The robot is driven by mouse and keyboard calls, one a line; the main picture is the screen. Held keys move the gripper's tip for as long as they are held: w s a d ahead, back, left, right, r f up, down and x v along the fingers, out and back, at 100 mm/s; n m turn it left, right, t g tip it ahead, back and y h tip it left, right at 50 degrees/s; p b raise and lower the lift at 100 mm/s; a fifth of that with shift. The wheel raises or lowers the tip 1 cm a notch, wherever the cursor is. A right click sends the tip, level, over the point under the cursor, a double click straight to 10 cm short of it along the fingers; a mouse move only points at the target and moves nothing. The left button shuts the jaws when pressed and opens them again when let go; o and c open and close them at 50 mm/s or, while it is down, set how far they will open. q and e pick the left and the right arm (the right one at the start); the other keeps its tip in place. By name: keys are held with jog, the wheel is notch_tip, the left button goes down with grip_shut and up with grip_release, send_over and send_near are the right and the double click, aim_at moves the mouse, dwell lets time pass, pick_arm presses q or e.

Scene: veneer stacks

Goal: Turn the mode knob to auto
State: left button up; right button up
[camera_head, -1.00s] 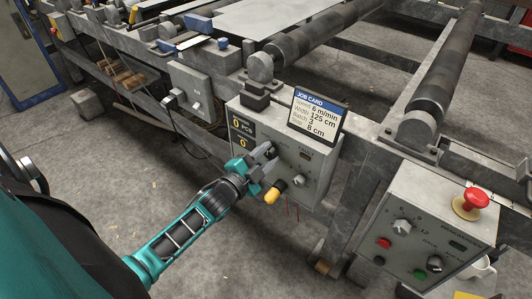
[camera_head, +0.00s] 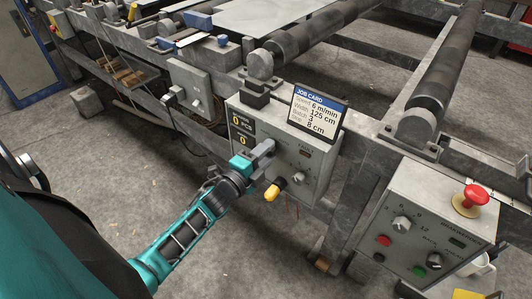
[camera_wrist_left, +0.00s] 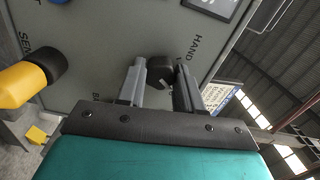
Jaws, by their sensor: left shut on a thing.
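The mode knob (camera_wrist_left: 160,70) is a dark knob on the grey control box (camera_head: 318,165), near the printed word HAND in the left wrist view. My left gripper (camera_wrist_left: 160,76) has one finger on each side of it and is shut on it. I see no AUTO label, and I cannot tell where the knob points. My right gripper is not in view.
A yellow-tipped sensor (camera_head: 275,189) sticks out just below my left gripper. A small grey knob (camera_head: 299,178) is to its right. A job card (camera_head: 318,111) stands on the box. A second panel (camera_head: 440,210) with a red mushroom button (camera_head: 471,198) is at the right.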

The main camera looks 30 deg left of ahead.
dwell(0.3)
pick_arm(q)
jog(key=o, duration=1)
jog(key=shift+o, duration=0.2)
jog(key=s+a+p, duration=0.1)
jog(key=s, duration=1.2)
jog(key=shift+p, duration=0.4)
